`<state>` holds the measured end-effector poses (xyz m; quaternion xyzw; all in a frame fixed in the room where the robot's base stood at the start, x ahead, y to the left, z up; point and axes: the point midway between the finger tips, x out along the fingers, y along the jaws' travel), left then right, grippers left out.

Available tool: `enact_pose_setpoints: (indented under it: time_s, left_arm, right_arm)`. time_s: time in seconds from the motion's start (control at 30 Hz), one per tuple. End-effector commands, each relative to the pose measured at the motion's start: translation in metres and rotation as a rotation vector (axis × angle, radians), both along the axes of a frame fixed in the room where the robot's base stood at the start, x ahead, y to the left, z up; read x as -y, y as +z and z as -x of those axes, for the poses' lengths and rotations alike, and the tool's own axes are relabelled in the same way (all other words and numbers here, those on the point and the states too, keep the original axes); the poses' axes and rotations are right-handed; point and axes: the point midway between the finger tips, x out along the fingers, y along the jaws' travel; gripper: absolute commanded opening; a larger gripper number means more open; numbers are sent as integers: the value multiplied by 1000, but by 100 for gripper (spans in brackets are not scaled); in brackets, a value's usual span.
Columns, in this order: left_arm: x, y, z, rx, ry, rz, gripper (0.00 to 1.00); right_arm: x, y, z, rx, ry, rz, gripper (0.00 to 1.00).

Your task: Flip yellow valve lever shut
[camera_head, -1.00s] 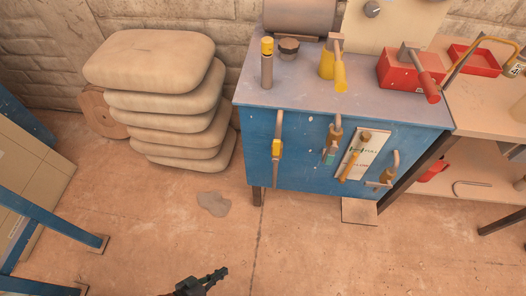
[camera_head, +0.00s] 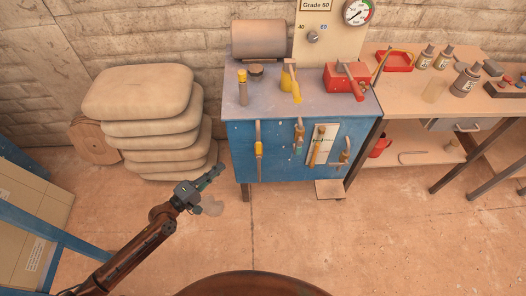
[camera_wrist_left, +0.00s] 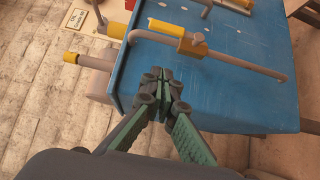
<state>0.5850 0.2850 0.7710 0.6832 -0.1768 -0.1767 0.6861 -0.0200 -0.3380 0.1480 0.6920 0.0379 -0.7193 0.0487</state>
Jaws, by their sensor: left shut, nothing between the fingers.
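A thin pipe with a yellow valve lever (camera_head: 259,148) runs down the left of the blue cabinet's front (camera_head: 232,140). In the left wrist view the yellow lever (camera_wrist_left: 165,28) lies roughly along the pipe (camera_wrist_left: 245,65), beside a brass valve body (camera_wrist_left: 192,43). My left gripper (camera_head: 218,171) is in front of the cabinet, left of and below the lever in the head view. In the left wrist view its fingers (camera_wrist_left: 165,78) are together and empty, apart from the lever. My right gripper is not in view.
Other valve pipes hang right of it, one with a teal handle (camera_head: 299,138). A yellow-handled tool (camera_head: 291,84) and a red box (camera_head: 340,78) are on the cabinet top. Stacked sacks (camera_head: 140,92) stand left, a workbench (camera_head: 425,95) right. The floor in front is clear.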

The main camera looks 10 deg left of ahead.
Motion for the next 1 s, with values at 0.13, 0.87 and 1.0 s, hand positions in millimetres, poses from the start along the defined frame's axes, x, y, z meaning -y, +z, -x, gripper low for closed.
enact_pose_setpoints:
  time_s: [0.13,0.87,1.0]
  left_arm:
    - [1,0,-1,1,0,-2,0]
    - [67,2,-93,1,0,2,0]
    - [80,1,-97,2,0,-1,0]
  right_arm:
    - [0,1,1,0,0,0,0]
    - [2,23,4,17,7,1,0]
    - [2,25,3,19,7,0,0]
